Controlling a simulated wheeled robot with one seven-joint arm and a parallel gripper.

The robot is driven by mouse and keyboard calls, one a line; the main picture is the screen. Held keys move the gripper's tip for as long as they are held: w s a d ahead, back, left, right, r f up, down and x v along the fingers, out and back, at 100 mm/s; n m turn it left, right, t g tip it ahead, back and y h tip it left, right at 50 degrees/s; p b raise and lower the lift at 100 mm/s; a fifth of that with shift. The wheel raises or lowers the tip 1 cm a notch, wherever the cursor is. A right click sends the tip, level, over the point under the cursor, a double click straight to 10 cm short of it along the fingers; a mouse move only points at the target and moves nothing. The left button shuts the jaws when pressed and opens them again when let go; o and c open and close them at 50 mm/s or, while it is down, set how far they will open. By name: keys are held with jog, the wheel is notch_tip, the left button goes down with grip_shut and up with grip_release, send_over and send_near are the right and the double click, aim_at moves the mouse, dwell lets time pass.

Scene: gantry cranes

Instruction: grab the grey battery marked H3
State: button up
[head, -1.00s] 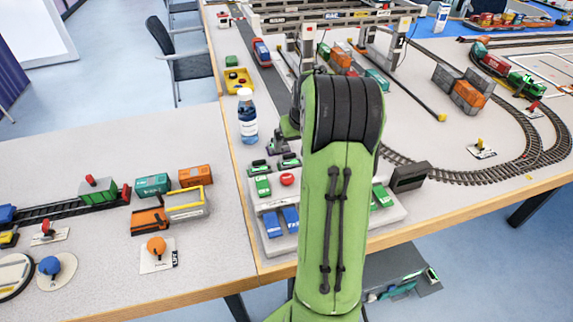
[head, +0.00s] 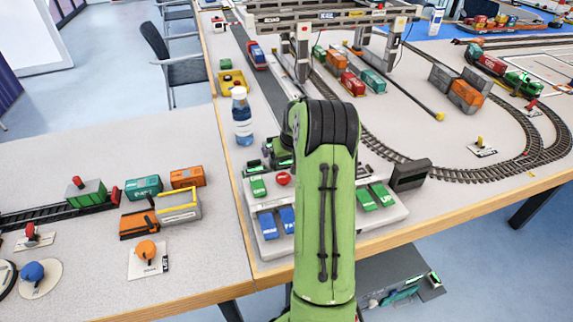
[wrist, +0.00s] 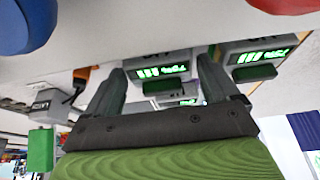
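In the wrist view my gripper (wrist: 160,66) is open, its two grey fingers spread apart. A grey unit with a lit green bar display (wrist: 162,72) shows between and beyond the fingertips. A second grey unit with a similar display (wrist: 258,57) is to its right. Their lettering is too blurred to read, so I cannot tell which, if either, is the battery H3. In the head view small dark units with green lights (head: 253,168) stand at the back of a pale board (head: 262,252), partly behind my green arm. My gripper is mostly hidden there.
The board also holds blue and green blocks (head: 268,226) and a red button (head: 284,179). A blue-labelled bottle (head: 242,118) stands close behind it. A dark box (head: 409,175) is at the right. Gantry cranes (head: 300,48) and tracks lie farther back.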

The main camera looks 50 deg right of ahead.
jog(key=c, duration=0.9)
